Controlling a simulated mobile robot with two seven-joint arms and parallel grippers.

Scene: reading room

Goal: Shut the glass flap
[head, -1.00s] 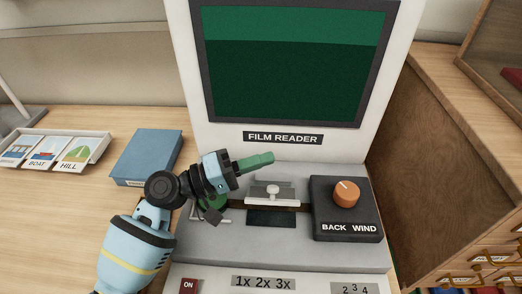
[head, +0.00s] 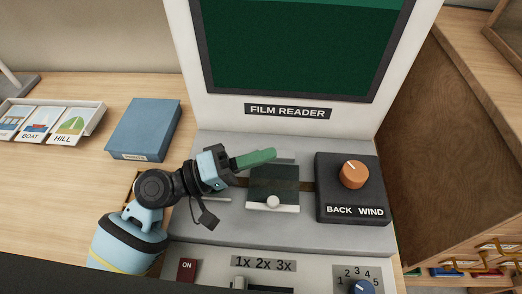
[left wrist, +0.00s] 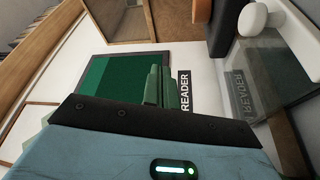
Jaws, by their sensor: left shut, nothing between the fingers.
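The glass flap (head: 274,183) is a small clear pane with a white front bar and a round white knob (head: 273,202). It appears to lie flat over the dark plate and film strip on the film reader (head: 210,233). In the left wrist view the glass (left wrist: 268,75) mirrors the READER label, and the knob (left wrist: 253,19) shows at its edge. My left gripper (head: 272,155) has green fingers, shut and empty. In the head view they show at the flap's back edge; whether they touch it is unclear. My right gripper is not in view.
The black block with an orange dial (head: 354,174) stands right of the flap. The reader's screen (head: 305,50) rises behind. A blue box (head: 144,129) and a tray of picture cards (head: 88,119) lie left on the desk. Wooden drawers (head: 480,245) stand right.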

